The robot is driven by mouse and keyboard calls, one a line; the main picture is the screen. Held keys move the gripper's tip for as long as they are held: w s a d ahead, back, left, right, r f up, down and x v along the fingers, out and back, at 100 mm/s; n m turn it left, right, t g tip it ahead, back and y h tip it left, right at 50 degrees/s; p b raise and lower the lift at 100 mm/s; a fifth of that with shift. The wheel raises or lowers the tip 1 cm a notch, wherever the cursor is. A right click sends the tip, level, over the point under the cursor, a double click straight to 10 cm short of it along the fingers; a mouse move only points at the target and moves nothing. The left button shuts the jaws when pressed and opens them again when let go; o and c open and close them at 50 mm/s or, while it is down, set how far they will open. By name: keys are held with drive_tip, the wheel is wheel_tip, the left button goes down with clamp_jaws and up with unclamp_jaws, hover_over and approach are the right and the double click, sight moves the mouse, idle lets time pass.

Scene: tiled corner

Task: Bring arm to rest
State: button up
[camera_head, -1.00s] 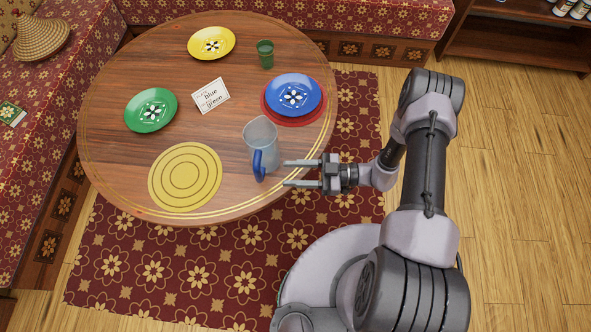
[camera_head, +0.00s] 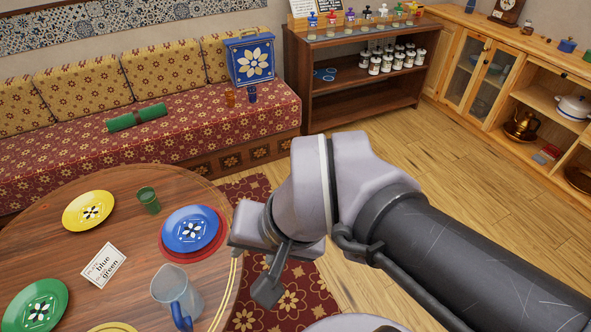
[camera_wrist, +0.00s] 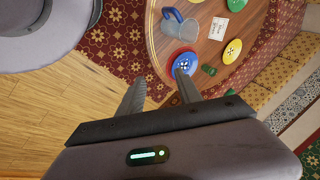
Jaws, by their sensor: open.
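My gripper (camera_wrist: 160,92) is open and empty in the wrist view, its two fingers apart with floor and rug between them. In the head view my arm is folded up close to the camera, at the right of the round table (camera_head: 140,262). There my gripper (camera_head: 268,290) is partly hidden by my own wrist, beyond the table's right edge. The clear pitcher with a blue handle (camera_head: 178,296) stands upright on the table, apart from my gripper. It also shows in the wrist view (camera_wrist: 172,30).
A sofa (camera_head: 150,130), a dark shelf (camera_head: 350,82) and a cabinet (camera_head: 520,95) line the walls. Wood floor (camera_head: 455,165) is open.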

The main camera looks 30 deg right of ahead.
drive_tip(key=shift+s+d+r+n+t, duration=0.1)
drive_tip(key=shift+d+r+n+t, duration=0.15)
drive_tip(key=shift+n, duration=0.35)
drive_tip(key=shift+s+d+r+n+t, duration=0.1)
drive_tip(key=shift+r+n+t, duration=0.25)
drive_tip(key=shift+n, duration=0.25)
idle(0.3)
